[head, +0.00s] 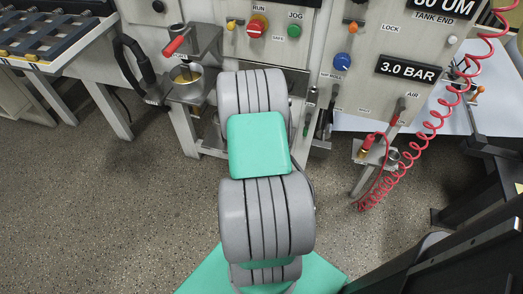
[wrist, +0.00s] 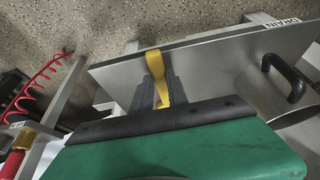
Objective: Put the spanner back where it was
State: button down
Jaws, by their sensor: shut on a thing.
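My gripper (wrist: 157,86) shows in the wrist view beyond the green and black wrist housing. Its dark fingers are shut on a yellow thing, which I take to be the spanner (wrist: 154,63); only part of it shows between and past the fingers. It is in front of a grey metal panel, and I cannot tell whether it touches it. In the head view my own arm hides the gripper and the spanner.
The grey panel (wrist: 215,62) bears a black handle (wrist: 289,82) and a DRAIN label. Dark-handled tools (head: 328,118) hang on the machine front, right of my arm. A red coiled hose (head: 432,122) hangs further right. A cup on a bracket (head: 187,77) stands left. The speckled floor (head: 110,200) is clear.

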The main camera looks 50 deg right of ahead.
jog(key=c, duration=1.3)
grip_release()
